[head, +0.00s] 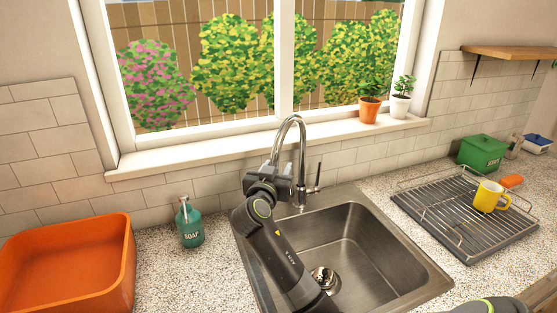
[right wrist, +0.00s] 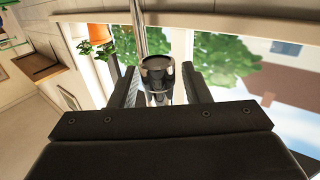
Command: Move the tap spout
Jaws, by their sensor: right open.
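The chrome tap spout (head: 290,118) arches up behind the sink, and its free end comes down at the left. My right gripper (head: 272,168) is at that free end and partly hides it. In the right wrist view the spout's round nozzle (right wrist: 157,70) lies between the two open fingers of the right gripper (right wrist: 160,84), with a gap visible at the right; contact at the left is unclear. The tap's lever (head: 318,180) stands to the right of its base. My left gripper is not in view.
The steel sink (head: 385,228) lies under the tap. A soap bottle (head: 189,224) and an orange basin (head: 126,262) stand at the left. A dish rack (head: 440,236) with a yellow mug (head: 488,196) is at the right. Potted plants (head: 369,108) stand on the windowsill.

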